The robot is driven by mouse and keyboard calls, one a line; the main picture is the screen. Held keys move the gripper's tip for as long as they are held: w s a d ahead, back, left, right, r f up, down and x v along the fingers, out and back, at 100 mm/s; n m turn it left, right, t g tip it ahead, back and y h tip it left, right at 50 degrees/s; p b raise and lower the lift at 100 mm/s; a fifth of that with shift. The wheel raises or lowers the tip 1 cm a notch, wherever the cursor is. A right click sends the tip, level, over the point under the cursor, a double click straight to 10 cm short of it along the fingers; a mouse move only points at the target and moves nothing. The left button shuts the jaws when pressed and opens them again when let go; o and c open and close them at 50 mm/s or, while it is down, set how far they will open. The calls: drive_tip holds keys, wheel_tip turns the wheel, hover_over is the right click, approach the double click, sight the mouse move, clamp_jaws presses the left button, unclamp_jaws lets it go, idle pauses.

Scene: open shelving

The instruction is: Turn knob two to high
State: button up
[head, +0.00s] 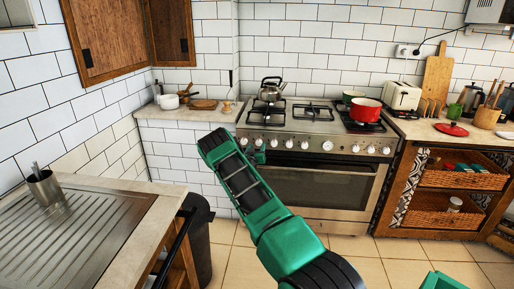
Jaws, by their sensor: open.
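The stove (318,190) stands against the back wall, with a row of several white knobs (304,145) along its steel front panel. Which one is knob two is not marked in a way I can read, and the knob settings are too small to tell. My green arm crosses the view in front of the stove's left side. A small green part, apparently my gripper (260,156), shows just below the left knobs. It is open, with most of it hidden behind my arm. I cannot tell whether it touches a knob.
A kettle (270,89) and a red pot (367,109) stand on the burners. The oven handle (322,168) runs below the knobs. A sink counter (75,235) is at left, with a dark bin (197,235) beside it. Wicker baskets (452,208) are at right. Floor before the oven is clear.

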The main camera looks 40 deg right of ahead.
drive_tip(key=shift+x, duration=1.45)
